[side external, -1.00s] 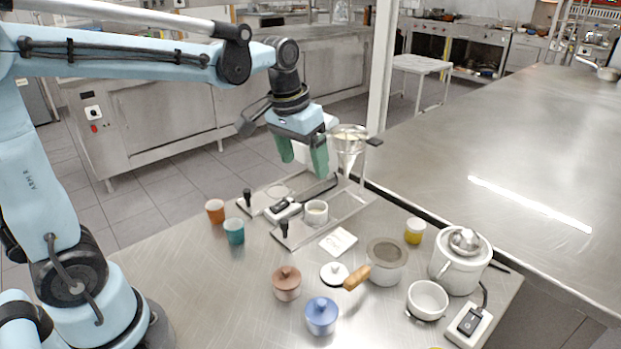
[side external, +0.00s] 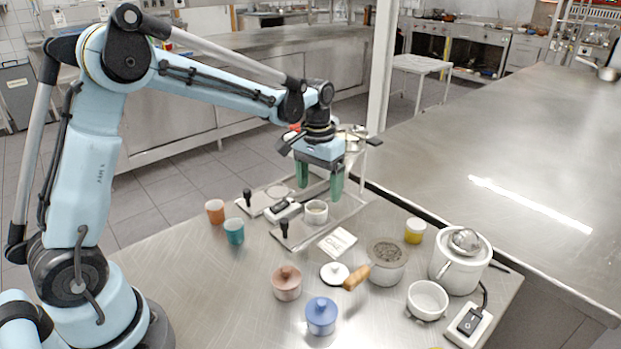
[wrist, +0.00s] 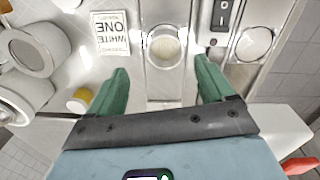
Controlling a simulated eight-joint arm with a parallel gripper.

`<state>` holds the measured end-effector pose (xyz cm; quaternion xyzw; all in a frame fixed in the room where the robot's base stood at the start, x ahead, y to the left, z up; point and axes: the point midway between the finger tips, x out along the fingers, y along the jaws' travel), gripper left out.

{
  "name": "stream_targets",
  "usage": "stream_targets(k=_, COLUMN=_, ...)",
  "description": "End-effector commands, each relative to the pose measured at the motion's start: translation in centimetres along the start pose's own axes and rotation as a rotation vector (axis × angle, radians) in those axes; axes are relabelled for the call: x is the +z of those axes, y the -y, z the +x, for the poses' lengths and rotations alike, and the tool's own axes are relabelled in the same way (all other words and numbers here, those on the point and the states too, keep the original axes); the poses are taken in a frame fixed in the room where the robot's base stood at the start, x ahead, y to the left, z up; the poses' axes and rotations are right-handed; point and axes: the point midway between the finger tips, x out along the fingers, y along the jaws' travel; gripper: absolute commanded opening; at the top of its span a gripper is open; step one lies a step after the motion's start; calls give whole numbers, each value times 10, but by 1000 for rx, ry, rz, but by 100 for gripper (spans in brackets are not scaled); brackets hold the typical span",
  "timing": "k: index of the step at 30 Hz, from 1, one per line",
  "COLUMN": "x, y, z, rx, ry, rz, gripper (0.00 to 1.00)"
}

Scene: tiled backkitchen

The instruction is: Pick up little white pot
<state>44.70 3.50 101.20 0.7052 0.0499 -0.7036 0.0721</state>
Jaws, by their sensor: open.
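A little white pot (side external: 316,208), round and open-topped, stands upright on a metal tray (side external: 318,240) near the back edge of the table. In the wrist view the pot (wrist: 164,47) lies between and just beyond my two green fingertips, with a pale inside. My gripper (side external: 320,187) points straight down above and slightly behind the pot. Its fingers are apart with nothing between them, and it also shows in the wrist view (wrist: 160,72). A card (side external: 338,242) beside the pot reads "WHITE ONE" in the wrist view.
A switch box (side external: 283,210) and black knobs stand by the pot. A funnel stand (side external: 355,140) is close behind my gripper. A brown pot (side external: 287,284), blue pot (side external: 321,316), wooden-handled pot (side external: 388,264) and white bowl (side external: 428,299) stand in front.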

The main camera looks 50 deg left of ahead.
Motion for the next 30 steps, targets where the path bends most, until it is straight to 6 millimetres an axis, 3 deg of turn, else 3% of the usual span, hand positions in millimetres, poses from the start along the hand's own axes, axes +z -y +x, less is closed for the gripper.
stream_targets(k=5, x=0, y=1, z=10, rx=0, ry=0, rz=0, gripper=82)
stream_targets(k=15, x=-1, y=8, z=53, rx=0, ry=-1, rz=0, gripper=82)
stream_targets(k=24, x=-1, y=7, z=56, rx=-1, ry=-2, rz=0, gripper=82)
stream_targets(k=30, x=-1, y=7, z=56, rx=-1, ry=-2, rz=0, gripper=51)
